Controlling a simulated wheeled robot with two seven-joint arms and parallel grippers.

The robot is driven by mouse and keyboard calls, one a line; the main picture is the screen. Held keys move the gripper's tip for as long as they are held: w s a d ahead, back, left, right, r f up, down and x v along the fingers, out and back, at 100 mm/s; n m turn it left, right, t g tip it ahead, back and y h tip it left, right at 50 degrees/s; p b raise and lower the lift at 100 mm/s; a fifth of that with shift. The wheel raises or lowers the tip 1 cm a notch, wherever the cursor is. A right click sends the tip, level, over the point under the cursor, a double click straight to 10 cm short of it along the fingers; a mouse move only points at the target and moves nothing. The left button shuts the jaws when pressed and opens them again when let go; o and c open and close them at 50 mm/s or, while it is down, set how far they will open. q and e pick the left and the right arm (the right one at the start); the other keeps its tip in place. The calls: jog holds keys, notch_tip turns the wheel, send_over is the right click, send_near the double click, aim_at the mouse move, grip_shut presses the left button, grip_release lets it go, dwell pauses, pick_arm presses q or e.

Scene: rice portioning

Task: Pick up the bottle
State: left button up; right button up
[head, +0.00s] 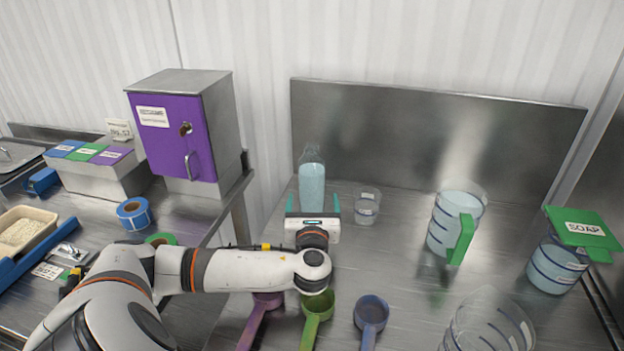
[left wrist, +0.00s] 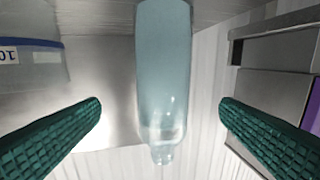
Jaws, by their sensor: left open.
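The bottle (head: 311,184) is clear, with pale blue contents, and stands upright near the back left of the right-hand steel table. My left gripper (head: 312,205) is open in front of it, with its teal fingers pointing toward it. In the left wrist view the bottle (left wrist: 162,75) shows upside down between the two spread green fingers (left wrist: 160,130). There is a gap on both sides, and neither finger appears to touch it. The bottle's base is partly hidden by the gripper in the head view. My right gripper is not in view.
A small clear cup (head: 367,206) stands just right of the bottle. A green-handled jug (head: 455,222) and a soap container (head: 558,262) stand farther right. Purple, green and blue scoops (head: 371,313) lie in front. A purple-doored cabinet (head: 180,130) is at left, and a steel backsplash (head: 420,130) stands behind.

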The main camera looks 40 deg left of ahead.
aim_at(313, 190)
pick_arm(q)
jog(key=x, duration=0.4)
jog(key=shift+w+a, duration=0.25)
jog(key=shift+w, duration=0.05)
jog(key=p+x, duration=0.1)
jog(key=x, duration=0.4)
jog(key=shift+s+a+r+p, duration=0.1)
jog(key=shift+r+p, duration=0.1)
jog(key=shift+p, duration=0.15)
jog(key=shift+a, duration=0.15)
jog(key=c, duration=1.3)
jog(key=shift+c, duration=0.6)
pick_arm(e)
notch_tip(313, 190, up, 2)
pick_arm(q)
jog(key=shift+r, duration=0.1)
